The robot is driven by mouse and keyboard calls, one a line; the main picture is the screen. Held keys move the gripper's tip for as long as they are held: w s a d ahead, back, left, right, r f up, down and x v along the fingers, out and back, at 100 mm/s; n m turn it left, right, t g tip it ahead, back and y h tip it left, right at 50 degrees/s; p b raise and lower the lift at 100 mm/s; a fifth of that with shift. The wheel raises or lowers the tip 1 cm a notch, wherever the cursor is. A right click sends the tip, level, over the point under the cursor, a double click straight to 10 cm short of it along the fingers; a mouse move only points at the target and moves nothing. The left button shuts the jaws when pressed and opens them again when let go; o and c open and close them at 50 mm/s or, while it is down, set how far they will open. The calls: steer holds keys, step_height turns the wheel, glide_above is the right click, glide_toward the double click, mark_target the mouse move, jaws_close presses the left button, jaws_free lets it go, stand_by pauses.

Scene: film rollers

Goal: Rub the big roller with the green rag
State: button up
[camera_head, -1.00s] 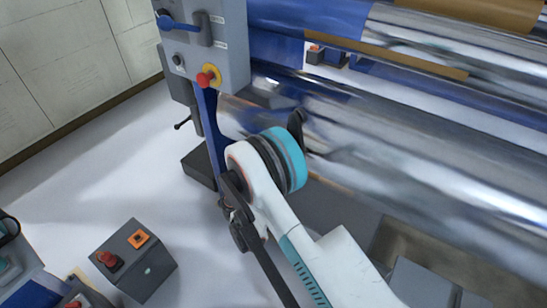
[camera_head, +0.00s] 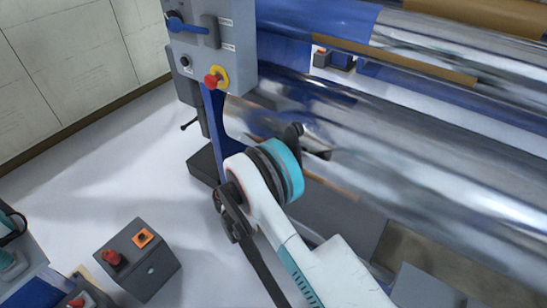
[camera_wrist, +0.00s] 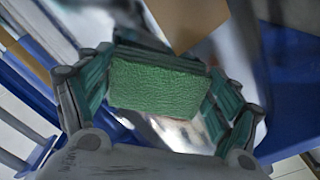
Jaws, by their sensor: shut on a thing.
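The green rag (camera_wrist: 157,86) is held between the fingers of my gripper (camera_wrist: 155,88) in the wrist view. It looks like a textured green block, and the gripper is shut on it. The big roller (camera_head: 400,150) is the large shiny metal cylinder running from the centre to the lower right in the head view. My gripper is mostly hidden behind my own arm there, close to the roller's left part. The roller's shiny surface (camera_wrist: 190,135) shows around and behind the rag in the wrist view. I cannot tell whether the rag touches it.
A grey control panel (camera_head: 212,45) with a red emergency button (camera_head: 215,78) stands at the roller's left end. Another shiny roller (camera_head: 450,55) lies above. A grey box (camera_head: 139,260) with a red button sits at the lower left. The floor (camera_head: 90,190) at left is clear.

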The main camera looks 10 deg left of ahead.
mark_target(257, 141)
steer(key=shift+w+a, duration=0.55)
steer(key=shift+a, duration=0.7)
steer(key=shift+w+a, duration=0.5)
steer(key=shift+a, duration=0.75)
steer(key=shift+w+a, duration=0.55)
steer(key=shift+a, duration=0.7)
steer(key=shift+s, duration=0.1)
steer(key=shift+v, duration=2.95)
steer(key=shift+a, duration=0.1)
steer(key=v, duration=0.3)
